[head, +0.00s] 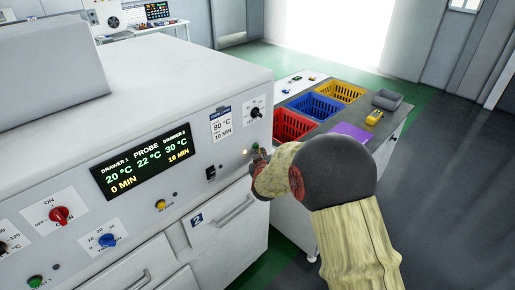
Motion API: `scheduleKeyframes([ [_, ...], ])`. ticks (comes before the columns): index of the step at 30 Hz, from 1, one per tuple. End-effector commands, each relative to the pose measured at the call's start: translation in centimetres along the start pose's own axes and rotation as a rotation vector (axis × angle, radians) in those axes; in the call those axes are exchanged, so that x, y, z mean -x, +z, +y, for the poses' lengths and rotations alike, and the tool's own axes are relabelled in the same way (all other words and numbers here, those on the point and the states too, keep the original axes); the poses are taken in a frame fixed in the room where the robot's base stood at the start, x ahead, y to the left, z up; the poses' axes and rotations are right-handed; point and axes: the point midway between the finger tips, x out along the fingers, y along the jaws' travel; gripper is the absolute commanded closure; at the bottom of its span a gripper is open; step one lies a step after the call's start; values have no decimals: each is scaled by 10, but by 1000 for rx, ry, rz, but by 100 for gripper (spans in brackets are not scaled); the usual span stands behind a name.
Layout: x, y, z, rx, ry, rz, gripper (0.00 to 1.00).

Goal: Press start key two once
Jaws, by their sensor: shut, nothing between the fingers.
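My gripper (259,156) is shut and empty in the head view. Its tips are at the right end of the machine's front panel (220,165), above the drawer marked 2 (219,221). A small bit of green shows at the tips, where start key two appears to be. The gripper hides most of that spot, so I cannot tell whether the tips touch the key or whether it is pressed in. A small lit lamp (243,151) is just left of the tips. Another green key (35,282) is at the panel's lower left.
The display (146,162) shows 30 °C and 10 MIN for drawer 2. A black knob (256,112) sits just above my gripper. Red (291,126), blue (316,106) and yellow (340,91) baskets stand on the side counter at right. Open floor lies further right.

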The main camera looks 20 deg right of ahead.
Motion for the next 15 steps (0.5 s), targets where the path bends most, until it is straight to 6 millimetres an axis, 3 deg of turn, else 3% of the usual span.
scheduleKeyframes([
  [15, 12, 9, 9, 0, 0, 1, 100],
])
